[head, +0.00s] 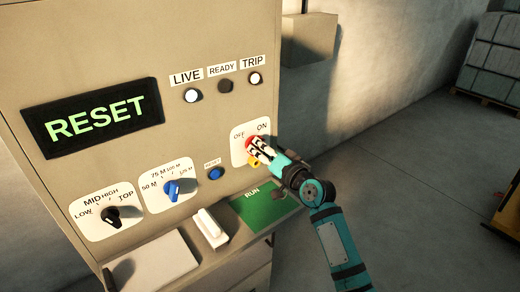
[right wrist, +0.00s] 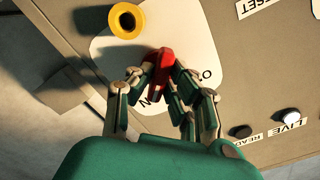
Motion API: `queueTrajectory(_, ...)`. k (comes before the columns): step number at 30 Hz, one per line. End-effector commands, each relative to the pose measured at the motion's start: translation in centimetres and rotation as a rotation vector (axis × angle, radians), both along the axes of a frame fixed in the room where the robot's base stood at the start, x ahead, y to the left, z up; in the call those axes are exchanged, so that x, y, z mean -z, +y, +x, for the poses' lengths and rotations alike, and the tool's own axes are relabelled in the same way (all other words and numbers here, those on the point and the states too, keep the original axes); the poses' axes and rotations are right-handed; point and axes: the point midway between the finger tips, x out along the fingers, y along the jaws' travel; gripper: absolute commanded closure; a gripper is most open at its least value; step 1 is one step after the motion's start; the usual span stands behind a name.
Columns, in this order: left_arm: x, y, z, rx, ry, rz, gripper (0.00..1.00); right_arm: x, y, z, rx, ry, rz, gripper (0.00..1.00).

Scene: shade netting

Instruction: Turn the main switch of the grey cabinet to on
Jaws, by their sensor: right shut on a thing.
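The grey cabinet (head: 150,60) fills the left and middle of the head view. Its main switch is a red handle (right wrist: 160,72) on a white plate (right wrist: 108,58) marked OFF and ON. In the head view only a bit of red (head: 250,141) shows beside my fingers. My right gripper (head: 260,150) is shut on the red handle; in the right wrist view its fingers (right wrist: 158,85) stand on both sides of it. The handle's lower end there lies near the letter N, but its exact setting is hard to tell. My left gripper is not in view.
A yellow ring (right wrist: 127,20) sits beside the switch. The display (head: 97,117) reads RESET. The LIVE lamp (head: 193,96) and TRIP lamp (head: 255,78) look white, READY (head: 225,86) dark. Below are a blue button (head: 216,173), two selector knobs and a ledge.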

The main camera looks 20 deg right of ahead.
Motion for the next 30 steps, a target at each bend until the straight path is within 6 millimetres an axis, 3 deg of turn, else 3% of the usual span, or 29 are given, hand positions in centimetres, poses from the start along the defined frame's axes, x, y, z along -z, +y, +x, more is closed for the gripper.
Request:
queueTrajectory(1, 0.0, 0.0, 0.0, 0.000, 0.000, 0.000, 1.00, 0.2, 0.0, 0.0, -0.001, 0.004, 0.004, 1.00)
queueTrajectory(2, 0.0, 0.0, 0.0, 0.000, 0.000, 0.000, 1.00, 0.2, 0.0, 0.0, -0.001, 0.004, 0.004, 0.83)
queueTrajectory(7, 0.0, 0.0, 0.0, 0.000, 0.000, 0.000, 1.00, 0.1, 0.0, 0.0, -0.001, 0.003, 0.002, 0.62)
queueTrajectory(15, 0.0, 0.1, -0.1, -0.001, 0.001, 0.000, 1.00, 0.0, 0.0, -0.1, -0.001, 0.001, 0.001, 0.62)
queueTrajectory(19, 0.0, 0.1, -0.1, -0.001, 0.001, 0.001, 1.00, 0.1, -0.5, -1.1, 0.001, 0.002, -0.002, 0.62)
queueTrajectory(30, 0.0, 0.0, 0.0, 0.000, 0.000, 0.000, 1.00, 0.2, -3.0, -8.2, 0.001, 0.005, -0.002, 0.62)
